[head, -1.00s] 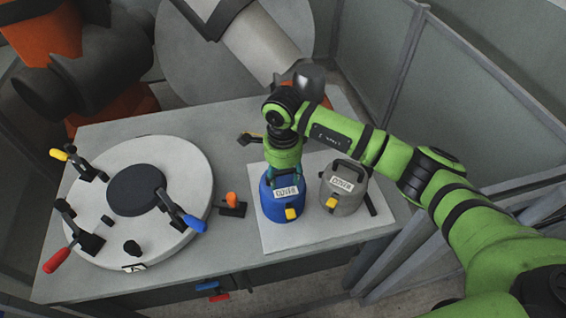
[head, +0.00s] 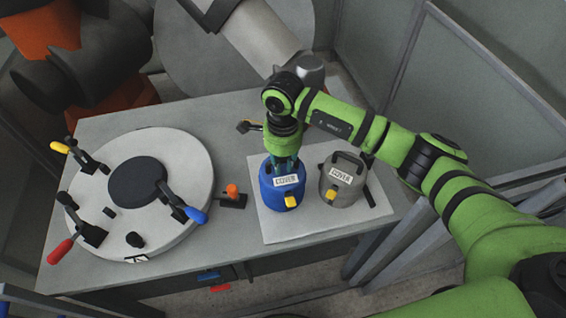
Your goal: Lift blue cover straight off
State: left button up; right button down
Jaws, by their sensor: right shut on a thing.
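The blue cover (head: 275,197) stands upright over the white mat (head: 283,233), with a white COVER label and a yellow tab on its front. My right gripper (head: 285,165) comes down from above and is shut on the top of the blue cover; the grip itself is partly hidden by the fingers and wrist. Whether the cover's bottom touches the mat, I cannot tell. My left gripper does not show.
A grey cover (head: 343,186) with a handle stands close on the right, a small gap away. A round white mould (head: 185,160) with several toggle clamps fills the left of the table. Grey panels (head: 480,110) border the right.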

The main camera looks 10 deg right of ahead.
jog(key=shift+r+p, duration=0.7)
jog(key=shift+r, duration=0.95)
